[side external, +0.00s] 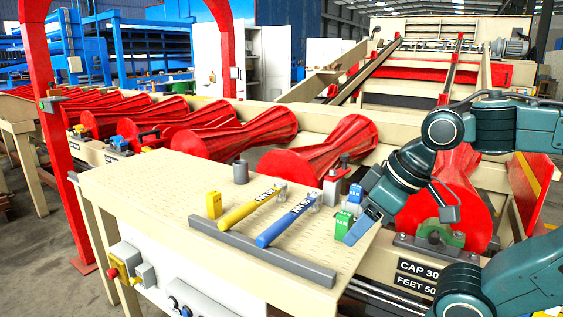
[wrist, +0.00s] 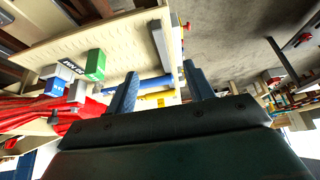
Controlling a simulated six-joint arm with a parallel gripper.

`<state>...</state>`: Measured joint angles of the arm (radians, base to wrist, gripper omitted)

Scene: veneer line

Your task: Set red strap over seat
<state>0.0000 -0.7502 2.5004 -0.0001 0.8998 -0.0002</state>
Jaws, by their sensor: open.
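My gripper (side external: 360,228) is open at the front right of the cream perforated table, its blue finger beside a green labelled block (side external: 343,224). In the wrist view the two fingers of my gripper (wrist: 158,86) are spread apart with nothing held between them. A green curved seat (side external: 440,234) sits on a grey base below the large red roll end at the right.
A yellow bar (side external: 252,205) and a blue bar (side external: 285,221) lie behind a grey rail (side external: 262,258) on the table. A blue block (side external: 355,194) and a yellow block (side external: 214,204) stand nearby. Red tapered rolls (side external: 318,150) line the back.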

